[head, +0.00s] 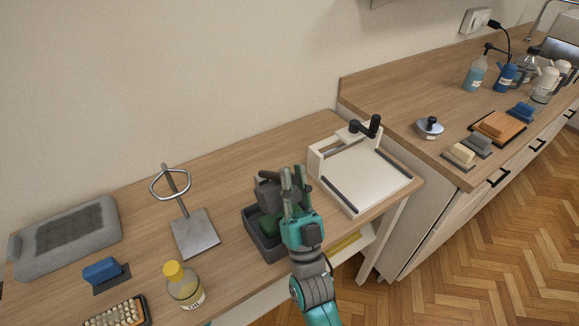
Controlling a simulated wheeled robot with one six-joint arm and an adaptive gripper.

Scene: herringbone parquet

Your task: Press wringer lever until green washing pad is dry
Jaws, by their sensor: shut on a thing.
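A dark grey wringer (251,229), shaped like an open tub, stands on the wooden table near its front edge. A green washing pad (268,225) shows inside it, partly hidden by my gripper and the dark upper part. The dark grey block-like wringer lever (267,190) is above the tub, at the left side of my fingers. My gripper (293,180) reaches over the tub from the front right and is shut on the lever. The exact contact is hidden behind the fingers. The pad's wetness cannot be told.
A white tray-like device with a black crank (364,181) stands close on the right. A metal stand with a ring (194,233), a yellow-capped bottle (185,287), a blue brush (103,271) and a grey cushion-like object (68,237) are left. A counter (405,100) adjoins at right.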

